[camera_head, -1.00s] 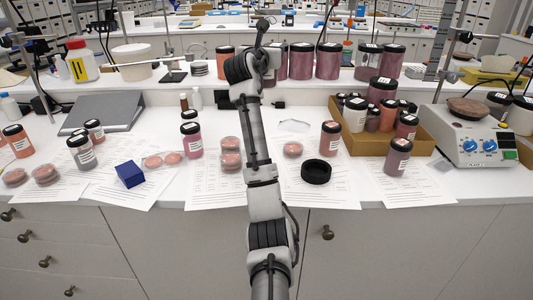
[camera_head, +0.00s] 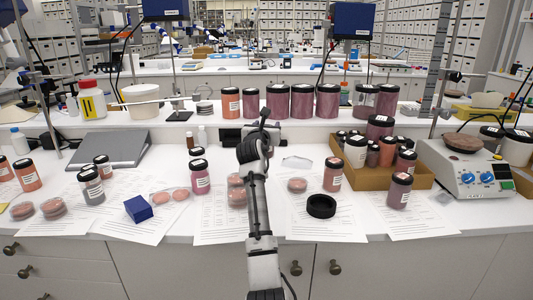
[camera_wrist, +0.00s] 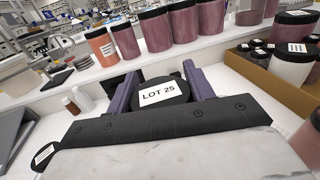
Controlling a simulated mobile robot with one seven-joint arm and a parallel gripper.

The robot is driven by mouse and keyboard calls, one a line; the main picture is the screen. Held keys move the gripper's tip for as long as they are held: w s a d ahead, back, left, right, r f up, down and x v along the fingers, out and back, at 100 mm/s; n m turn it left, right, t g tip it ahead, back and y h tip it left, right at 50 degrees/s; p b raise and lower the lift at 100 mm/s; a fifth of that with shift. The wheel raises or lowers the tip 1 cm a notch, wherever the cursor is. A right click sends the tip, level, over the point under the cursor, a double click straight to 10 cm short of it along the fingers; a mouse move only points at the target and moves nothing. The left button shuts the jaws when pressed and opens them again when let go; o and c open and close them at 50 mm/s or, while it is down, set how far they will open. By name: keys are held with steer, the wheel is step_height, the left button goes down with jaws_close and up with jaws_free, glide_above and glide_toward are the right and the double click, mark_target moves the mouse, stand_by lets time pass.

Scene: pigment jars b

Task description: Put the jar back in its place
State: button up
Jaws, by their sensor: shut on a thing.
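My gripper (camera_wrist: 160,80) is shut on a jar with a black lid labelled LOT 25 (camera_wrist: 160,93), its two purple fingers on either side. I see the jar from above, so its body is mostly hidden. A row of jars stands on that shelf beyond the gripper: an orange jar (camera_head: 231,104), then several dark pink jars (camera_head: 302,102). A gap separates these from two more jars on the right (camera_head: 388,101).
A cardboard tray (camera_head: 405,183) crowded with jars stands to the right, beside a hotplate (camera_head: 480,178). Single jars (camera_head: 333,175) (camera_head: 200,178), a black ring (camera_head: 321,206), a blue box (camera_head: 138,209) and dishes stand on the counter. The shelf's front strip (camera_head: 340,124) is clear.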

step_height(320, 180, down, 9)
steer(key=shift+p, duration=0.45)
steer(key=shift+f, duration=0.1)
steer(key=o, duration=1.4)
steer(key=shift+f, duration=0.1)
steer(key=shift+c, duration=0.2)
steer(key=shift+r, duration=0.2)
steer(key=shift+s+f, duration=0.1)
steer(key=shift+s, duration=0.2)
steer(key=s+a+b, duration=0.2)
steer(key=s, duration=0.9)
steer(key=shift+s+a, duration=0.15)
